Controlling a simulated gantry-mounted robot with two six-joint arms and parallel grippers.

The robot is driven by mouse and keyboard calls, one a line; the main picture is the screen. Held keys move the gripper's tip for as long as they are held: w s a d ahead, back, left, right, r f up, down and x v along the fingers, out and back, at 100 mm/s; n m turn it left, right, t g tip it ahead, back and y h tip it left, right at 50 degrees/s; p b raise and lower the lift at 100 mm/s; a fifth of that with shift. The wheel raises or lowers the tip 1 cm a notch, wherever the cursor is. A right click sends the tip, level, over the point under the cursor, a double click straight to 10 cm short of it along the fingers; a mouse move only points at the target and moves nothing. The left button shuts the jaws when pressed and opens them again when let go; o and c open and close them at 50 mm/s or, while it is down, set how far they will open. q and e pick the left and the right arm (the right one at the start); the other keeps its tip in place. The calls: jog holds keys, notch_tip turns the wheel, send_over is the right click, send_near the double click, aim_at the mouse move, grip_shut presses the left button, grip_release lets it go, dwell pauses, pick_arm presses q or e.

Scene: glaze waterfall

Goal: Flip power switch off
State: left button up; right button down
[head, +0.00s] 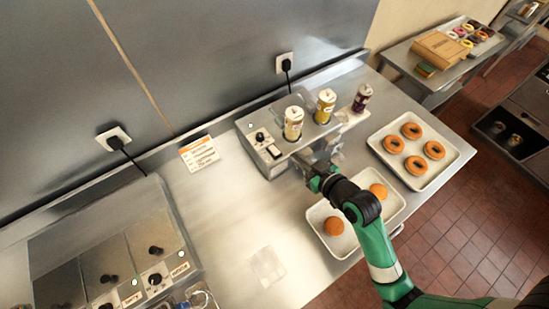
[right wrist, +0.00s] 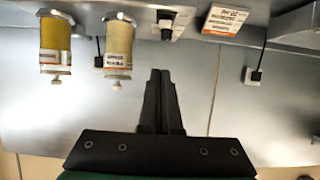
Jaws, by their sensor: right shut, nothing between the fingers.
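The glaze machine (head: 262,162) stands on the steel counter against the wall. Its front panel carries a power switch (head: 274,152), a pale rocker in a dark frame, and a black knob (head: 260,137) beside it. The switch also shows in the right wrist view (right wrist: 165,23), near the top edge and beyond my fingertips. I cannot tell which way the rocker is set. My right gripper (head: 311,165) is just right of the panel in the head view. Its fingers (right wrist: 160,78) are shut and empty, apart from the switch. My left gripper is not in view.
The counter (head: 222,215) in front is mostly clear.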

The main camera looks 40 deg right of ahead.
jog(key=shift+w+r, duration=0.1)
jog(key=b, duration=0.2)
send_over(279, 153)
notch_tip(279, 153, down, 4)
jog(key=shift+f, duration=0.25)
jog(key=shift+s+a+f, duration=0.1)
jog(key=shift+s+f, duration=0.15)
jog(key=shift+f, duration=0.65)
jog(key=shift+s+f, duration=0.2)
jog(key=shift+f, duration=0.65)
